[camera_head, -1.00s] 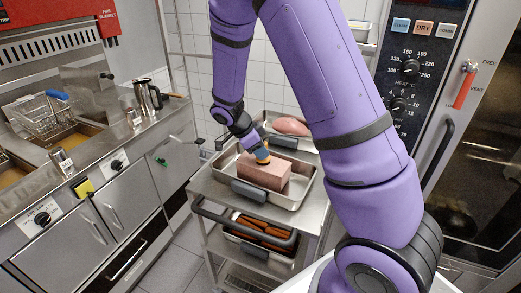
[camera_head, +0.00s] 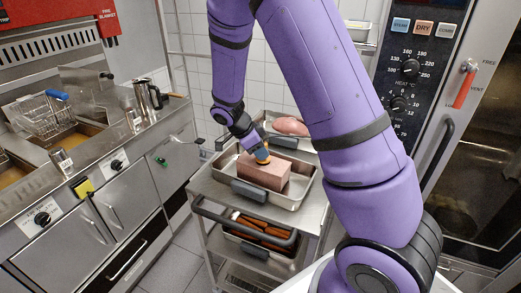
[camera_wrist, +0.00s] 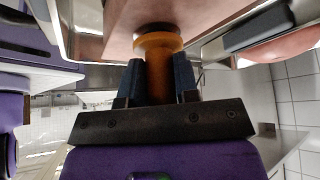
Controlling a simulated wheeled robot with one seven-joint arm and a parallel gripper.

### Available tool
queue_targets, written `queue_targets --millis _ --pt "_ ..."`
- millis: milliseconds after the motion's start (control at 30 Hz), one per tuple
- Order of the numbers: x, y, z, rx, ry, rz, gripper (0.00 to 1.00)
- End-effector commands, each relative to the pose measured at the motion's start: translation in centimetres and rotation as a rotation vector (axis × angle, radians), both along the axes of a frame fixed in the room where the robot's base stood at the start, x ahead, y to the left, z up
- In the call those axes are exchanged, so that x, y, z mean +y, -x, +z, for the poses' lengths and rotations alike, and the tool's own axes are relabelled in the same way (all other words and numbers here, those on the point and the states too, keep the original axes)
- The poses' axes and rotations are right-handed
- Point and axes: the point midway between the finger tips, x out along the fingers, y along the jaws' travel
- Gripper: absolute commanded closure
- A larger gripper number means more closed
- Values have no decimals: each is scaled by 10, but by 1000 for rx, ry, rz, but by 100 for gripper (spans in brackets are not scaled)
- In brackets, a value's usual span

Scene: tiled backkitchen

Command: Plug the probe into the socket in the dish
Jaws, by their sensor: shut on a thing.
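The probe (camera_wrist: 158,42), with an orange handle and wider orange collar, is between my gripper's two dark fingers. It also shows as a small orange spot in the head view (camera_head: 262,157). My gripper (camera_wrist: 155,75) is shut on the handle. The collar is up against a pink-brown block (camera_head: 263,173), or very close to it; the probe's tip is hidden. The block sits in a steel dish (camera_head: 297,197) on the cart's top shelf. It fills the top of the wrist view (camera_wrist: 200,12). I cannot make out a socket in either view.
Another dish with a pink piece of meat (camera_head: 290,126) stands behind on the same cart (camera_head: 215,190). A lower shelf holds a tray of brown pieces (camera_head: 262,230). A fryer counter (camera_head: 90,150) is at left and an oven (camera_head: 485,150) at right.

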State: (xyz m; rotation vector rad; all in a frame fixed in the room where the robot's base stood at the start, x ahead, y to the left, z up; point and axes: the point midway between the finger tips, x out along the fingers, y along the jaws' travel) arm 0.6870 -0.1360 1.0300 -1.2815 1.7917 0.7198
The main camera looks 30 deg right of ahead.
Motion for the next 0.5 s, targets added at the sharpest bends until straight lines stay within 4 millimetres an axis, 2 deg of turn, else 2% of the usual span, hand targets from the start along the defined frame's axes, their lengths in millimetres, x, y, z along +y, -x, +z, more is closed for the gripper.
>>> queue_targets --millis 500 --pt "0 0 -9 0 0 0 95"
